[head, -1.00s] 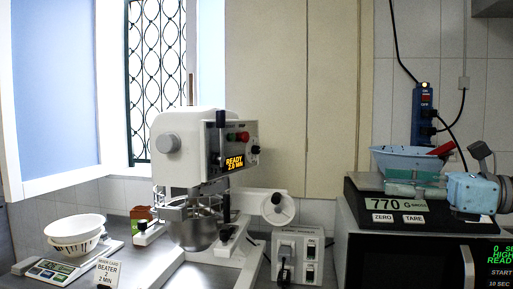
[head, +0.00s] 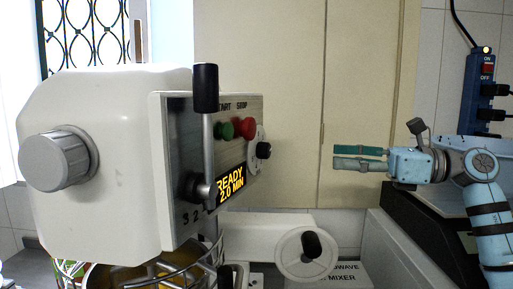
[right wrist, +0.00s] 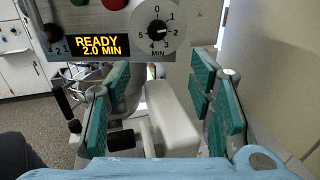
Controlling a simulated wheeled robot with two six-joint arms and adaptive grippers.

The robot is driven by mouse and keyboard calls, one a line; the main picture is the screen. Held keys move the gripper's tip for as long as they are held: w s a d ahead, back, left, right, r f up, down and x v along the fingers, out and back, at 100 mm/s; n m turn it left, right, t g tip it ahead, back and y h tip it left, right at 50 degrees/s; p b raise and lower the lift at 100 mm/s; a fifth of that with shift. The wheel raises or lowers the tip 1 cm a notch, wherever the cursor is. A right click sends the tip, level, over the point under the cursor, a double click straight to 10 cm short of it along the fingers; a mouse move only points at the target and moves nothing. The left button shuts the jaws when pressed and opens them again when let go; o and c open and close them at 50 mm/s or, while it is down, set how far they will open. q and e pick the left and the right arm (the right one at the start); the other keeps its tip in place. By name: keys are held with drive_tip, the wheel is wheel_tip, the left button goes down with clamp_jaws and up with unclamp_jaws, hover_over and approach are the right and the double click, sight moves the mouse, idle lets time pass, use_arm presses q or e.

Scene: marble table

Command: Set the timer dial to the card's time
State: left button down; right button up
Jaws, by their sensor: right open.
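The timer dial (head: 263,149) is a black knob on the mixer's front panel. In the right wrist view the dial (right wrist: 157,32) has a white face with numbers around it. The display (head: 231,187) reads READY 2.0 MIN, and the same display (right wrist: 98,45) shows in the right wrist view. My right gripper (head: 336,157) is open and empty, right of the dial and apart from it. In the right wrist view its green fingers are spread wide below the dial.
The white mixer (head: 105,160) fills the left side, with a black-handled lever (head: 206,90) in front of its panel. Green (head: 226,130) and red (head: 245,126) buttons sit near the dial. A white attachment hub (head: 305,250) stands below. The gap between gripper and panel is free.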

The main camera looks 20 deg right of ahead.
drive_tip(key=w, duration=0.1)
drive_tip(key=p, duration=0.2)
approach(269, 152)
drive_tip(key=p+x, duration=0.1)
drive_tip(key=x, duration=0.7)
drive_tip(key=shift+w+a, duration=0.2)
drive_tip(key=shift+w, duration=0.2)
use_arm(q)
wheel_tip(269, 152, up, 3)
drive_tip(key=shift+w+r, duration=0.1)
drive_tip(key=shift+w, duration=0.05)
use_arm(e)
drive_tip(key=shift+s, duration=0.2)
drive_tip(key=shift+c, duration=0.3)
drive_tip(key=shift+w, duration=0.1)
drive_tip(key=c, duration=1.1)
drive_tip(key=m+p, duration=0.3)
drive_tip(key=shift+r+p, duration=0.25)
drive_tip(key=shift+p, duration=0.05)
drive_tip(key=shift+f+m+p, duration=0.1)
drive_tip(key=shift+m+p, duration=0.2)
drive_tip(key=shift+m, duration=0.2)
use_arm(q)
wheel_tip(269, 152, up, 4)
drive_tip(key=shift+f, duration=0.1)
use_arm(e)
drive_tip(key=shift+f, duration=0.15)
